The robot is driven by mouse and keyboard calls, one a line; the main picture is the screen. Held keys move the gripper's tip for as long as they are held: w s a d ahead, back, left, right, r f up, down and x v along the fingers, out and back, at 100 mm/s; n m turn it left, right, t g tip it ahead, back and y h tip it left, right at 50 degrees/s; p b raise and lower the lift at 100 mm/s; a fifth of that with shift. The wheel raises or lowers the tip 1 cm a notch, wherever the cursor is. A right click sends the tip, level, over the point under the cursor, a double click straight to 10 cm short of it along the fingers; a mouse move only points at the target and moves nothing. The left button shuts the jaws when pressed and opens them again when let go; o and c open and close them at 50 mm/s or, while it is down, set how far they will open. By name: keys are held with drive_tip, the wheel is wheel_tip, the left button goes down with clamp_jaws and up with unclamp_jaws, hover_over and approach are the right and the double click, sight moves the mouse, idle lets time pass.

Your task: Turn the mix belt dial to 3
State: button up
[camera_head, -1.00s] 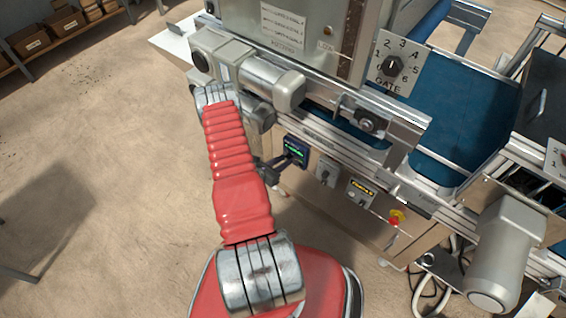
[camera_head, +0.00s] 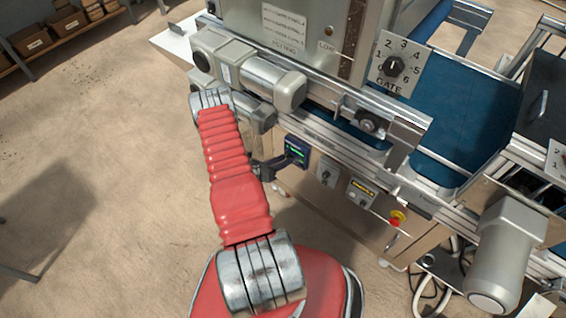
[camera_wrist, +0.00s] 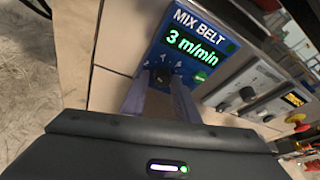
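The mix belt panel (camera_wrist: 200,28) is a blue box whose green display reads 3 m/min in the wrist view. Its dark dial (camera_wrist: 160,76) sits below the display, with small scale marks around it. My gripper (camera_wrist: 159,82) has one finger on either side of the dial; whether the fingertips press on it cannot be made out. The fingers hide part of the dial and its pointer. In the head view the panel (camera_head: 297,151) is small on the machine's front, with my gripper (camera_head: 281,164) reaching it from the left.
To the right of the panel are a grey dial plate (camera_head: 327,172), a yellow-labelled box (camera_head: 362,191) and a red emergency button (camera_head: 397,217). Higher up is the gate dial (camera_head: 394,66). A grey motor (camera_head: 505,255) juts out at lower right. The floor at left is clear.

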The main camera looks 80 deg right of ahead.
drive_tip(key=o, duration=0.3)
drive_tip(key=shift+s, duration=0.1)
drive_tip(key=shift+a, duration=0.1)
drive_tip(key=v, duration=1.3)
drive_tip(key=shift+w+a, duration=0.25)
drive_tip(key=shift+a, duration=0.05)
drive_tip(key=shift+f, duration=0.1)
idle(0.3)
